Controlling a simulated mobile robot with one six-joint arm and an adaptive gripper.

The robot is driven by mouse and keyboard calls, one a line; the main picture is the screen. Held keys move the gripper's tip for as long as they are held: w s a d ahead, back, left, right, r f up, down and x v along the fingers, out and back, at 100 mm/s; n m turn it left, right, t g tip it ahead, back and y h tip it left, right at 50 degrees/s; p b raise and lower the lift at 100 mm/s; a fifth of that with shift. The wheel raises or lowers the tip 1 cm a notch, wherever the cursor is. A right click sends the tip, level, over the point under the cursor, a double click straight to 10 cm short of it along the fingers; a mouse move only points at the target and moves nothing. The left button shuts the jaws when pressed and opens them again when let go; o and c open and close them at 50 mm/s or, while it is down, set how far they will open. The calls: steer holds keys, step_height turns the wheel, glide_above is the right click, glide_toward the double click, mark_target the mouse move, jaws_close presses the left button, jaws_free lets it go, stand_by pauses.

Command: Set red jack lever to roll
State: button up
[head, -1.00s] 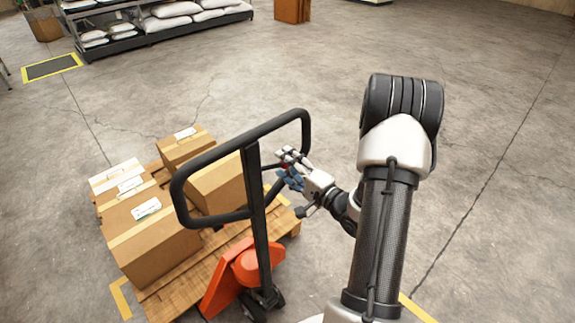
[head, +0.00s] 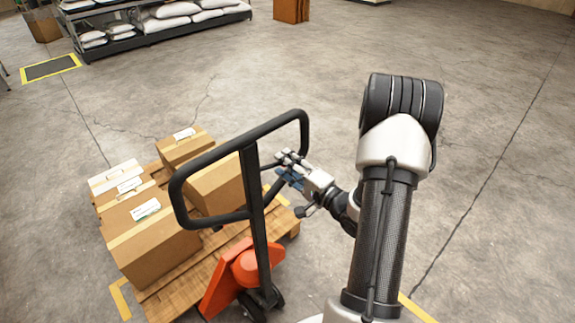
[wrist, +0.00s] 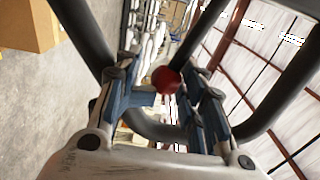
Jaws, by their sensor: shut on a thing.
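The red jack lever (wrist: 166,79) shows in the wrist view as a red ball knob on a thin dark rod, between my fingers. My gripper (wrist: 165,98) is shut on it, with blue-grey pads on either side of the knob. In the head view my gripper (head: 287,168) is at the right inner side of the black looped handle (head: 256,205) of the orange pallet jack (head: 228,283). The lever's dark rod shows between the handle post and my fingers. The red knob is hidden there.
Several cardboard boxes (head: 150,232) sit on a wooden pallet (head: 165,293) behind the handle. A shelf with white sacks (head: 140,30) stands at the back left. The concrete floor right of the pallet is clear. The handle's loop lies close around my gripper.

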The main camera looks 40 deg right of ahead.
steer(key=shift+w+a+r+p, duration=0.1)
steer(key=shift+r+p, duration=0.3)
steer(key=shift+r, duration=0.15)
steer(key=shift+w+a+r+p, duration=0.1)
steer(key=shift+r+p, duration=0.3)
steer(key=shift+r, duration=0.15)
steer(key=shift+c, duration=0.7)
steer(key=o, duration=0.5)
steer(key=shift+f, duration=0.1)
steer(key=shift+o, duration=1.3)
steer(key=shift+a, duration=0.25)
steer(key=shift+d, duration=0.25)
steer(key=shift+s+f+b, duration=0.15)
steer(key=shift+f+b, duration=0.35)
steer(key=shift+f, duration=0.2)
steer(key=s, duration=0.4)
steer(key=s+p, duration=0.1)
steer(key=s, duration=0.3)
steer(key=s+d, duration=0.1)
steer(key=s, duration=0.4)
steer(key=shift+w, duration=0.1)
